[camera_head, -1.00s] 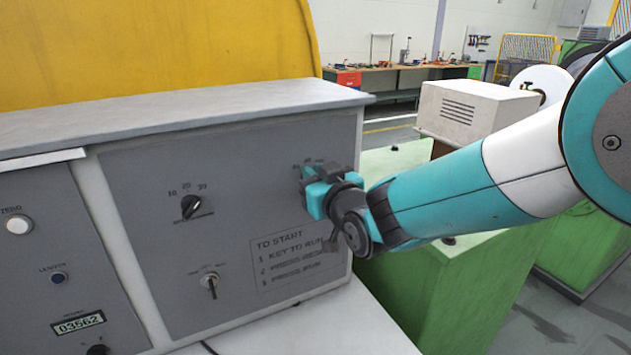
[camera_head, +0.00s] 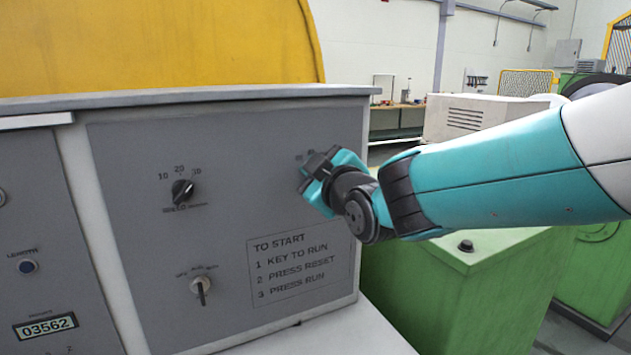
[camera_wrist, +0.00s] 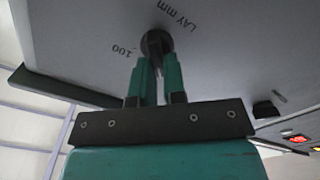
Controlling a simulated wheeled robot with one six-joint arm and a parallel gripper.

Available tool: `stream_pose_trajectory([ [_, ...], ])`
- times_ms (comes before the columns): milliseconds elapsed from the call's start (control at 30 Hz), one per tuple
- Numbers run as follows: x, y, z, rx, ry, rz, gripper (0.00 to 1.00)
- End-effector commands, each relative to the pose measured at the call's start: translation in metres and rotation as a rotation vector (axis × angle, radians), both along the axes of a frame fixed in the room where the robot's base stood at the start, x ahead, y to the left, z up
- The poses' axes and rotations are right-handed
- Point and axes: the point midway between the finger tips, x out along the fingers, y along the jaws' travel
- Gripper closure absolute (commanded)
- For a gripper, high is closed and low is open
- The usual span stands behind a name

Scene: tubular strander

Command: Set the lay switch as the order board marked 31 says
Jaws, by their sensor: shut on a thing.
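The lay switch (camera_wrist: 157,42) is a round dark knob on the grey panel, marked "LAY mm" in the wrist view with "100" printed beside it. My gripper (camera_wrist: 158,62) is shut on this knob, its two green fingers on either side of it. In the head view my gripper (camera_head: 318,180) is at the upper right of the panel (camera_head: 240,210) and hides the knob and most of its scale. I cannot tell which mark the knob points to. The order board marked 31 is not in view.
Left of my gripper are the speed knob (camera_head: 182,192), the key switch (camera_head: 201,286) and the printed start steps (camera_head: 292,268). A counter (camera_head: 45,326) reads 03562. A green cabinet (camera_head: 450,290) stands right of the panel, below my arm.

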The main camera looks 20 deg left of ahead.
Motion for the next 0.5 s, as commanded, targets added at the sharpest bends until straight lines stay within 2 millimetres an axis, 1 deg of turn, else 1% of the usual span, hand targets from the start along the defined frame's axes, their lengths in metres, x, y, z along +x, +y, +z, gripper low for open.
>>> stream_pose_trajectory([
  [500, -0.0004, 0.0004, 0.0002, -0.029, -0.034, 0.000, 1.00],
])
